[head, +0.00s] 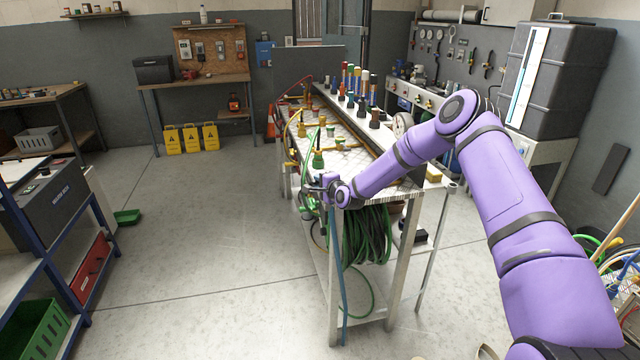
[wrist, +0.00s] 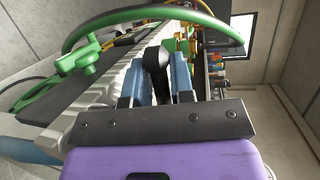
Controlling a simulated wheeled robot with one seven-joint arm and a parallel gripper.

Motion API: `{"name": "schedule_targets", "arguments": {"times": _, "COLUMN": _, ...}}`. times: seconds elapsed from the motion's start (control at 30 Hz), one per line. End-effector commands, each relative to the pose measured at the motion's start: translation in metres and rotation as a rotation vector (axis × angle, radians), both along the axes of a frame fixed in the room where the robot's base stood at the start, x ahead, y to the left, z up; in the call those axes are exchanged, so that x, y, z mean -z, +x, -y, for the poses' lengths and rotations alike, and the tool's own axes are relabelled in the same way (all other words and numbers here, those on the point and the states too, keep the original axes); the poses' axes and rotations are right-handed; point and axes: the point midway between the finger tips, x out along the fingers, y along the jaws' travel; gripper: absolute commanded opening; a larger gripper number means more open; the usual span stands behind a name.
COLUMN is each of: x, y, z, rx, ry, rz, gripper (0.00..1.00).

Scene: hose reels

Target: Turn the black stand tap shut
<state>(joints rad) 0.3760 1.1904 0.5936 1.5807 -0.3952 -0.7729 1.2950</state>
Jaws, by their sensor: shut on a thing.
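In the wrist view a black rounded piece (wrist: 157,62), which looks like the black stand tap's handle, stands between the blue fingers of my gripper (wrist: 163,80). The fingers are closed on it from both sides. The rest of the tap is hidden behind the fingers and the gripper's dark front plate. In the head view my gripper (head: 326,183) is at the near left end of the long workbench (head: 345,160). The tap cannot be made out there, as my wrist covers that spot.
A green hose (wrist: 150,18) arches close above the fingers, beside a green fitting (wrist: 78,58). A coiled green hose (head: 365,238) hangs under the bench end. Several coloured fittings (head: 318,158) stand on the bench. The floor left of the bench (head: 210,220) is clear.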

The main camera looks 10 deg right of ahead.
Motion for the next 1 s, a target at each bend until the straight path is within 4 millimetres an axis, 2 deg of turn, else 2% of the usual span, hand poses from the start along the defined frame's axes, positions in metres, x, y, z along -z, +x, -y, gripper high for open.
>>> {"name": "schedule_targets", "arguments": {"times": 0.43, "x": 0.001, "y": 0.018, "z": 0.001, "rx": 0.333, "ry": -0.001, "rz": -0.001, "gripper": 0.0}}
{"name": "schedule_targets", "arguments": {"times": 1.0, "x": 0.001, "y": 0.041, "z": 0.021, "rx": 0.878, "ry": -0.002, "rz": 0.001, "gripper": 0.0}}
